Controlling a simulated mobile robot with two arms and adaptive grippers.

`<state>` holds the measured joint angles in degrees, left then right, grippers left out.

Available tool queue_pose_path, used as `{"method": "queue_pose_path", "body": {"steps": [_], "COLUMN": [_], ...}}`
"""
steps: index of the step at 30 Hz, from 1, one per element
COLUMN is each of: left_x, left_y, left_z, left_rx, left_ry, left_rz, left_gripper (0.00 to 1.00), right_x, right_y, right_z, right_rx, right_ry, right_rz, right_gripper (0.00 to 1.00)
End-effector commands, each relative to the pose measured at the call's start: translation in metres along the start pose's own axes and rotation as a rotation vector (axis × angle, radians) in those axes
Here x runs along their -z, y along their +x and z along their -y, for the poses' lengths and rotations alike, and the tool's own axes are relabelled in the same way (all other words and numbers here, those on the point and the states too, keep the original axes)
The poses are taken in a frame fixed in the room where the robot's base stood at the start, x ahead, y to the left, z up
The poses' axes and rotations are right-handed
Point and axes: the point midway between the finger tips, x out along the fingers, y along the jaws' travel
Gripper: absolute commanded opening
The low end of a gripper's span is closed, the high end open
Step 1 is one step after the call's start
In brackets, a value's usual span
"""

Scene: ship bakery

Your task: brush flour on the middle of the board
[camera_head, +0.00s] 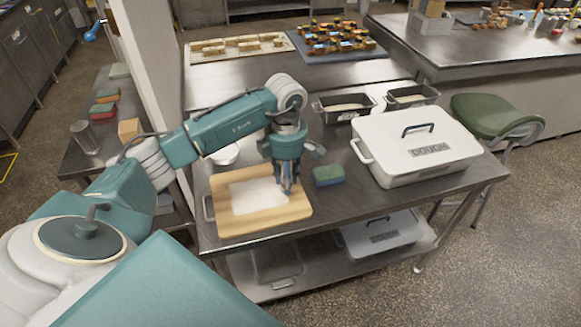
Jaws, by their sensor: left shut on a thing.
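The wooden board (228,222) lies flat near the left front of the steel table. A white patch of flour (257,194) covers its middle. My left gripper (288,188) points down over the right part of the board, at the right edge of the flour. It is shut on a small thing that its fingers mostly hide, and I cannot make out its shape. I cannot tell whether the fingertips or the held thing touch the board. My right gripper is not in view.
A green and blue sponge (328,176) lies just right of the board. A white bowl (225,154) stands behind it. A large white dough box (418,145) fills the table's right side, with loaf tins (343,107) behind. A white pillar (145,60) rises at the left.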

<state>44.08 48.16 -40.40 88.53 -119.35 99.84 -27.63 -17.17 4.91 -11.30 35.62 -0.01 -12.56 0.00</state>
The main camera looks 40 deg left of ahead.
Motion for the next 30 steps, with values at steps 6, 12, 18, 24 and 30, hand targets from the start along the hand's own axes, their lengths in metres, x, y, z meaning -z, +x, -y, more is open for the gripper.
{"method": "queue_pose_path", "body": {"steps": [6,12,18,24,30], "left_x": [0.006,0.010,0.011,0.011,0.011], "left_y": [-0.023,-0.037,-0.038,-0.038,-0.038], "left_z": [-0.004,-0.006,-0.006,-0.006,-0.006], "left_rx": [-0.002,-0.002,-0.001,-0.001,-0.001], "left_ry": [-0.005,-0.008,-0.009,-0.009,-0.009], "left_rz": [0.001,0.001,0.000,0.001,0.001], "left_gripper": [0.01,0.01,0.01,0.01,0.01], "right_x": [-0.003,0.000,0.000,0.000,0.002], "right_y": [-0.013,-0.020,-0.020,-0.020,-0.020], "right_z": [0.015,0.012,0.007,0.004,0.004], "right_rx": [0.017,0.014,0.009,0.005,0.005], "right_ry": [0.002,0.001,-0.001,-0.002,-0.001], "right_rz": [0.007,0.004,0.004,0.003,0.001], "right_gripper": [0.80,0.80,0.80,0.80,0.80]}}
